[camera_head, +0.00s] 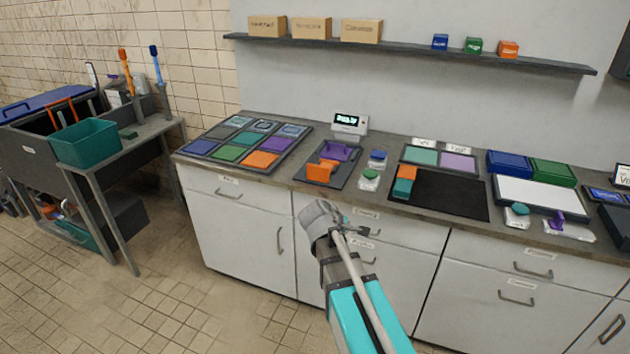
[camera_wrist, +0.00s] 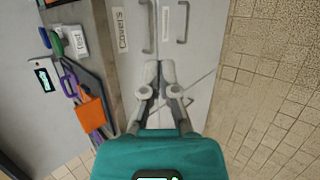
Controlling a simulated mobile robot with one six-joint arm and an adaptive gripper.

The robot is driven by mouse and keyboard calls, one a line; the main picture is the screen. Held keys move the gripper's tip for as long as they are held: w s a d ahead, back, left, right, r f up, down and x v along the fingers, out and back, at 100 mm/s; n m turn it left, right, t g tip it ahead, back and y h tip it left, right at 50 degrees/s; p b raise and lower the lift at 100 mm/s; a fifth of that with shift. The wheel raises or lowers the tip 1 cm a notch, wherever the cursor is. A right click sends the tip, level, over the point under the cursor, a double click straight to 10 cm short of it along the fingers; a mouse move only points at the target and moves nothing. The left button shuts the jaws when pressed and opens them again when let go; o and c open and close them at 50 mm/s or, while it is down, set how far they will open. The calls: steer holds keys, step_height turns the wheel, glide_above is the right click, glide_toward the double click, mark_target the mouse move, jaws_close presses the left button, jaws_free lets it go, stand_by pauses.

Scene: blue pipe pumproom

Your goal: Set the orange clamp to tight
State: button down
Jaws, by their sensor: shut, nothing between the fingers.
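The orange clamp (camera_head: 319,173) sits on the front part of a dark board (camera_head: 343,181) on the counter, in front of a purple clamp (camera_head: 336,152). In the wrist view the orange clamp (camera_wrist: 91,112) is at the left, with the purple clamp (camera_wrist: 69,82) beside it. I cannot tell its setting. My gripper (camera_head: 362,231) is in front of the cabinet fronts, below the counter edge and apart from the clamp. In the wrist view my gripper (camera_wrist: 159,74) is shut and empty.
A small display (camera_head: 349,121) stands behind the board. A tray of coloured tiles (camera_head: 247,144) lies to its left. Blue and green blocks on labelled stands (camera_head: 369,180) and a black mat (camera_head: 440,195) lie to its right. Cabinet handles (camera_head: 279,240) protrude below the counter.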

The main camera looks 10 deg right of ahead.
mark_target(318, 168)
steer(key=w+a+r+n+t+h+b, duration=0.1)
steer(key=w+a+n+t+b, duration=0.3)
steer(key=w+n, duration=0.4)
steer(key=w+a+r+n+t+b, duration=0.1)
steer(key=w+a+n+t+b, duration=0.4)
steer(key=w+a+n, duration=0.3)
steer(key=shift+w+a+r+n+t+h, duration=0.2)
steer(key=shift+a+r+n+t+h, duration=0.3)
steer(key=shift+n, duration=1)
steer(key=shift+w+d+f, duration=0.1)
steer(key=shift+d, duration=0.2)
steer(key=x, duration=1.4)
steer(key=shift+a, duration=0.1)
steer(key=shift+x, duration=2.55)
